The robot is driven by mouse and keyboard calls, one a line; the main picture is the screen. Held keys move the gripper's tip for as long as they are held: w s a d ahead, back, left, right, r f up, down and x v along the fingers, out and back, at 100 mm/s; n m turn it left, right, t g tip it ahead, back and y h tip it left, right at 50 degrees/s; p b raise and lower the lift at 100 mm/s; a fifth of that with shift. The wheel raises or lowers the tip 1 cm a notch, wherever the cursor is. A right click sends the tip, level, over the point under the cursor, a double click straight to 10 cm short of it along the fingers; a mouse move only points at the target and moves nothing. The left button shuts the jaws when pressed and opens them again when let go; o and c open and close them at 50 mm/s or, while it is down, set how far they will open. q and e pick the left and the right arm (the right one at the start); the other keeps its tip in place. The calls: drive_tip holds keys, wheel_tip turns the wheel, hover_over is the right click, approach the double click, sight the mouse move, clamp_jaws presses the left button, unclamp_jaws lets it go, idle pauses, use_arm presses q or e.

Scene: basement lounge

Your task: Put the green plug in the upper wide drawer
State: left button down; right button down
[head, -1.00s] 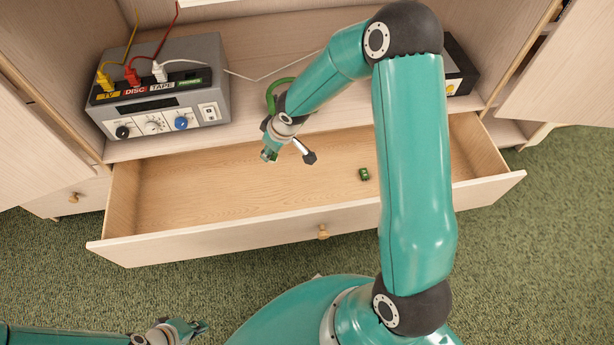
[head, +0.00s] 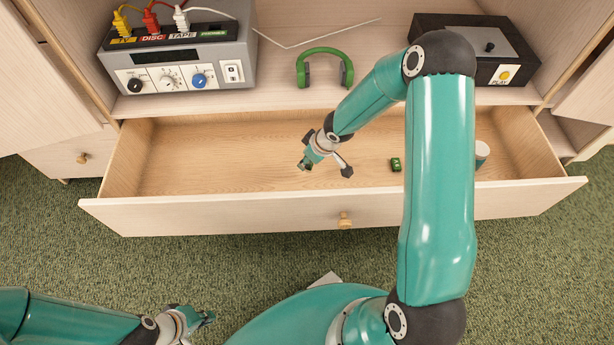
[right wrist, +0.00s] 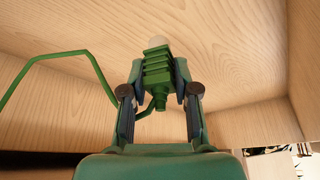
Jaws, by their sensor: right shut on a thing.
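The green plug (right wrist: 157,68) is a ribbed block with a pale tip, held between the fingers of my right gripper (right wrist: 160,82) in the right wrist view. A green cord (right wrist: 75,55) runs from it to the left. In the head view my right gripper (head: 322,158) is over the open wide drawer (head: 190,212), left of its middle; the plug cannot be made out clearly there. The drawer is pulled out, with a bare wood floor on its left. My left gripper (head: 195,320) is low at the left, above the carpet, its jaw opening unclear.
A small green object (head: 395,164) and a white cylinder (head: 482,152) are in the drawer's right part. Above, the shelf holds a grey switch box (head: 180,68) with yellow, red and white plugs, green headphones (head: 325,54) and a black box (head: 455,45).

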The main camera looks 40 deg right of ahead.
sight(308, 169)
drive_tip(key=shift+f+b, duration=2)
drive_tip(key=shift+f, duration=0.35)
drive_tip(key=shift+f, duration=0.2)
drive_tip(key=c, duration=0.9)
unclamp_jaws()
drive_tip(key=shift+r, duration=0.1)
drive_tip(key=shift+o, duration=0.2)
drive_tip(key=shift+r, duration=0.3)
drive_tip(key=p+v, duration=0.8)
drive_tip(key=v, duration=0.3)
drive_tip(key=shift+s+r, duration=0.25)
